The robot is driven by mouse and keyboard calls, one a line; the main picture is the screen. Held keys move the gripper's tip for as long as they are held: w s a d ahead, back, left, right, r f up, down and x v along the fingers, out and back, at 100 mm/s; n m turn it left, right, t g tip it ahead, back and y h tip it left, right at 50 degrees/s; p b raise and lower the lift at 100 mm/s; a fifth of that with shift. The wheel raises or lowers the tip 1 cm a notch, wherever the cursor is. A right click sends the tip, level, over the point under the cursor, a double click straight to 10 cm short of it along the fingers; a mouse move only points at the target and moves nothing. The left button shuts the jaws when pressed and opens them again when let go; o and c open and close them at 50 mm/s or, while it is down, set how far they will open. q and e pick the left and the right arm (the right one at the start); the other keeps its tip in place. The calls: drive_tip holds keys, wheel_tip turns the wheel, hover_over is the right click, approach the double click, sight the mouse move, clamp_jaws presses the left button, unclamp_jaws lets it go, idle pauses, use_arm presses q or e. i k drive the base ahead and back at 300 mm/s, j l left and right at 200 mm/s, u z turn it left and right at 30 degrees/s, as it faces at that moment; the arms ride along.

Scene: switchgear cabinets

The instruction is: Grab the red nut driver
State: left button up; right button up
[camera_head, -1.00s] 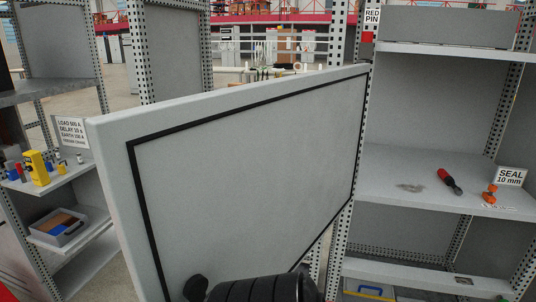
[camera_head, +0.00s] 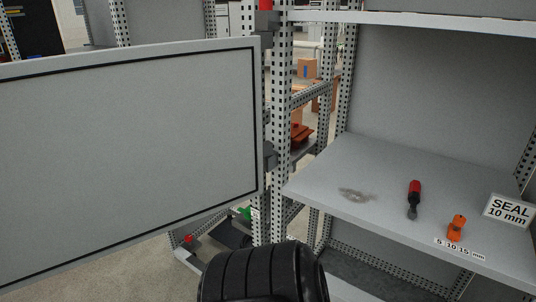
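The red nut driver (camera_head: 414,192) lies on the grey cabinet shelf (camera_head: 390,160) at the right, its red and black handle toward the back and its greyish tip toward the front edge. A black ribbed part of my own arm (camera_head: 262,272) shows at the bottom centre, left of and nearer than the shelf. Neither gripper's fingers are in the picture.
An orange tool (camera_head: 456,228) stands right of the driver, near a "SEAL 10 mm" sign (camera_head: 509,211). A greyish patch (camera_head: 356,195) lies left of it. The open cabinet door (camera_head: 130,150) fills the left. An upper shelf (camera_head: 420,18) is above.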

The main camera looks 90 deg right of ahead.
sight(414, 198)
drive_tip(key=k+z, duration=0.75)
drive_tip(key=l+z, duration=0.1)
drive_tip(key=z, duration=1.75)
